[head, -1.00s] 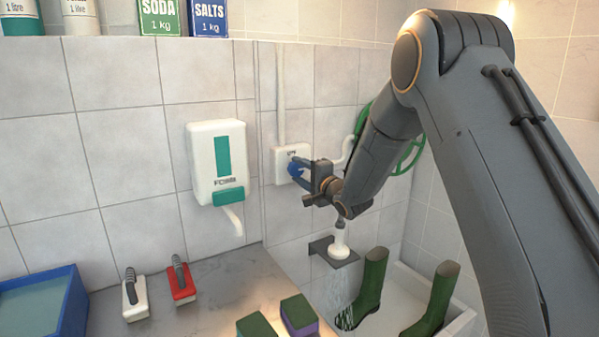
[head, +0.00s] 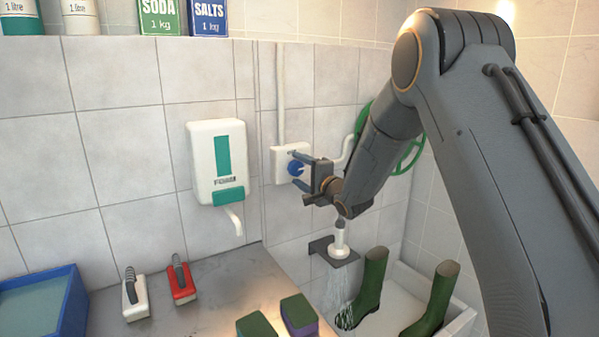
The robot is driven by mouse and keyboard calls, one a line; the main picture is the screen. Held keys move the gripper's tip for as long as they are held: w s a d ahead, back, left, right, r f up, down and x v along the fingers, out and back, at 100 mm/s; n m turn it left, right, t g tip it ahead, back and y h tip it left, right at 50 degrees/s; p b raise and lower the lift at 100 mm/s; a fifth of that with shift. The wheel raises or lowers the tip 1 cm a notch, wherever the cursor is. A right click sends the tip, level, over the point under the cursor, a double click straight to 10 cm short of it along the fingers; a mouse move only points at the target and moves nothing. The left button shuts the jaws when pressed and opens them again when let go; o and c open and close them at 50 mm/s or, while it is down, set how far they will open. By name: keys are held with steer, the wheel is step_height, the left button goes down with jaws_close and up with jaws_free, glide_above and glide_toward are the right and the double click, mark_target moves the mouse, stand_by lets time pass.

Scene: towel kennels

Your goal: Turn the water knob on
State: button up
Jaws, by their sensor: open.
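The water knob (head: 295,168) is a blue round knob on a white wall box (head: 279,166) in the middle of the head view. My gripper (head: 300,172) is open at the knob, its fingers spread with the blue knob showing between them. I cannot tell whether a finger touches it. A white shower head (head: 340,238) hangs at a dark bracket below my gripper. Water streams (head: 337,295) fall from it toward the basin.
Green boots (head: 372,283) stand in the white basin (head: 462,323) at right. A foam dispenser (head: 216,160) hangs left of the knob. Two brushes (head: 181,279), sponges (head: 299,315) and a blue tray (head: 45,305) are on the counter. A green hose (head: 409,156) hangs behind my arm.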

steer(key=b+v, duration=0.2)
steer(key=v, duration=0.5)
steer(key=shift+s+d, duration=0.2)
steer(key=shift+s, duration=0.1)
steer(key=s+d+f+n+g+h, duration=0.5)
steer(key=s+d+f+h, duration=0.3)
steer(key=s+d+f, duration=0.5)
steer(key=s+d+f+n+g, duration=0.1)
steer(key=s+d+n+g, duration=0.1)
steer(key=s, duration=0.6)
steer(key=s+d+f+n+g+h, duration=0.1)
steer(key=s+d+f+n+g, duration=0.1)
steer(key=s, duration=0.7)
steer(key=s+d+f+n+g+h, duration=0.1)
steer(key=s+g, duration=0.3)
steer(key=s, duration=0.5)
steer(key=shift+d+n+g, duration=0.3)
steer(key=shift+d+n, duration=0.35)
steer(key=shift+n, duration=0.05)
